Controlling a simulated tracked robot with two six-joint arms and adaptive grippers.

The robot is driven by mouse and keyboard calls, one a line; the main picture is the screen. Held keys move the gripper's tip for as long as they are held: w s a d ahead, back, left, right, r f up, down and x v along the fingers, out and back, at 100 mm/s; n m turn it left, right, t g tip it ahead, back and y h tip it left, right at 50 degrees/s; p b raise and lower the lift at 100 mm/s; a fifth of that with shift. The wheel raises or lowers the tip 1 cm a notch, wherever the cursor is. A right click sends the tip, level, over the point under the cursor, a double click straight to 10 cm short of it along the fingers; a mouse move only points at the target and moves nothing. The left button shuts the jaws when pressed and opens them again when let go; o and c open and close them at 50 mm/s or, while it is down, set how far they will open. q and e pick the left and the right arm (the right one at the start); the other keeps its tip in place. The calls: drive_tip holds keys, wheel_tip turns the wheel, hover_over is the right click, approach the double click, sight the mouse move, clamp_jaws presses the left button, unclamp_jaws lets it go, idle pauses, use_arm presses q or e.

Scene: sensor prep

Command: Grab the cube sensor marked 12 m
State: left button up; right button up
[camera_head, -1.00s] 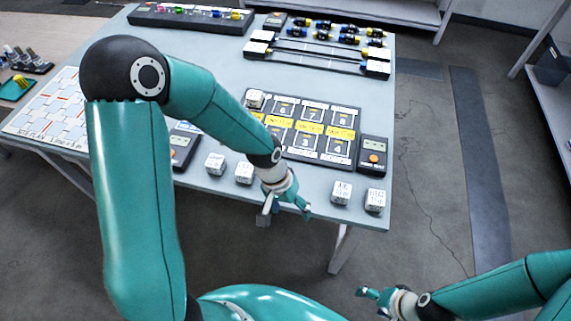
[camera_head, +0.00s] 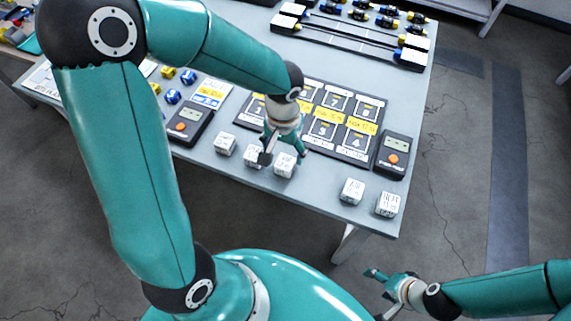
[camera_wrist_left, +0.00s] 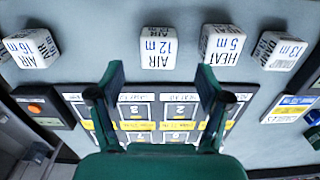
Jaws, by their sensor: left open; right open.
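The white cube marked AIR 12 m (camera_wrist_left: 158,47) sits on the table near its front edge. In the head view the same cube (camera_head: 284,165) is just below my left gripper (camera_head: 283,154). In the left wrist view my left gripper (camera_wrist_left: 160,76) is open and empty, its fingers pointing toward the cube and spread wider than it. The cube is beyond the fingertips, roughly centred between them; contact is not visible. My right gripper (camera_head: 376,293) is open and empty, off the table's front edge.
The HEAT 5 m cube (camera_wrist_left: 222,44) stands close beside it, with the DAMP 13 m cube (camera_wrist_left: 282,50) farther along. The AIR 16 m cube (camera_wrist_left: 33,48) is on the other side, across a clear gap. A numbered board (camera_head: 312,139) and handheld meters (camera_head: 393,154) lie behind.

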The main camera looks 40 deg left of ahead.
sight(284, 164)
use_arm(q)
drive_tip(key=shift+s+f, duration=0.15)
drive_tip(key=shift+f, duration=1.2)
wheel_tip(284, 164, down, 4)
drive_tip(key=shift+d+f, duration=0.1)
drive_tip(key=shift+d, duration=0.05)
drive_tip(key=shift+c, duration=0.2)
drive_tip(key=c, duration=1.2)
